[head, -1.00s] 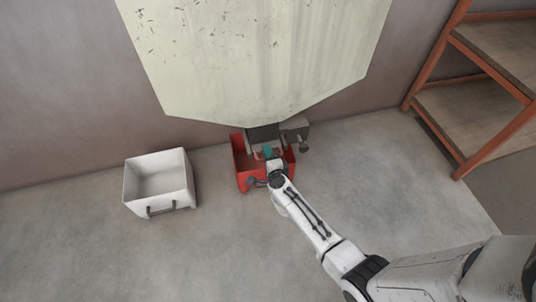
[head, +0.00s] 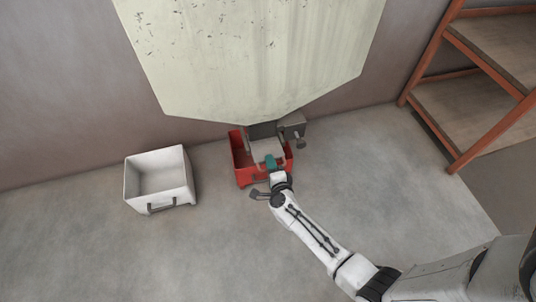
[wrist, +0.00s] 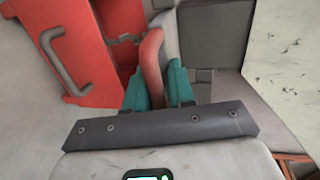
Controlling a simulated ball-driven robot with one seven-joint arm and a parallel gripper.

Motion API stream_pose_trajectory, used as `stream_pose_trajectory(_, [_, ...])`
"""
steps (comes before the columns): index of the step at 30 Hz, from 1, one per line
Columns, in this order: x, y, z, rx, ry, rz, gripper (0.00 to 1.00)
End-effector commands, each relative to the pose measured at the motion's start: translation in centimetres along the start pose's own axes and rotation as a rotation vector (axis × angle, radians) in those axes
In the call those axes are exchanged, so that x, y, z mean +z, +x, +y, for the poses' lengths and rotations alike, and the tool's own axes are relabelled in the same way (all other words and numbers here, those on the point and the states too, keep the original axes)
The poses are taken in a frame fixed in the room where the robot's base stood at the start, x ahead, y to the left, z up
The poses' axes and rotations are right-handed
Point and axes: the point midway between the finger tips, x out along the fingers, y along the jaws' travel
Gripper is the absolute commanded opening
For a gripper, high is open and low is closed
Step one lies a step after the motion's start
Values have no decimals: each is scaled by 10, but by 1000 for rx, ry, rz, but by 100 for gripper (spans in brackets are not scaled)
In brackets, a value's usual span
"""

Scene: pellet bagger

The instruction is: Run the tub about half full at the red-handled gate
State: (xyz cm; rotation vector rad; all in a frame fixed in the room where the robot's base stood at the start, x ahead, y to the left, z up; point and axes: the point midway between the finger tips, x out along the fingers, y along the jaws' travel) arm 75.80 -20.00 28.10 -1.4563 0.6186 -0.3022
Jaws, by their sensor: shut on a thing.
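The red tub (head: 241,172) stands on the floor under the hopper's spout. It also shows in the wrist view (wrist: 83,62) with its grey handle. My gripper (head: 270,162) has teal fingers, shut around the upright red handle (wrist: 151,62) of the gate. A pale grey gate plate (head: 267,148) sticks out from the spout toward me, over the tub. The plate and my gripper hide much of the tub's inside. The part that shows is bare red, and I cannot see pellets or a fill level.
The cream hopper (head: 255,60) hangs above against the wall. A grey box with a knob (head: 293,126) sits right of the spout. A white tub (head: 158,182) stands to the left, looking empty. An orange-framed shelf (head: 475,75) stands at right. Floor between is clear.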

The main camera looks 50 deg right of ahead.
Motion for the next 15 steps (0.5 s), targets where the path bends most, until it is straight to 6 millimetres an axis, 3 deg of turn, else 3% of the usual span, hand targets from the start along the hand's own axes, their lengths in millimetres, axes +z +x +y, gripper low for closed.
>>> stream_pose_trajectory(1, [0,-4,8,14,-2,-5,0])
stream_pose_trajectory(7, [0,-4,9,15,-2,-5,0])
stream_pose_trajectory(8, [0,-4,9,15,-2,-5,24])
stream_pose_trajectory(13, [0,-3,7,12,-1,-4,40])
stream_pose_trajectory(15, [0,-2,6,10,-1,-4,40])
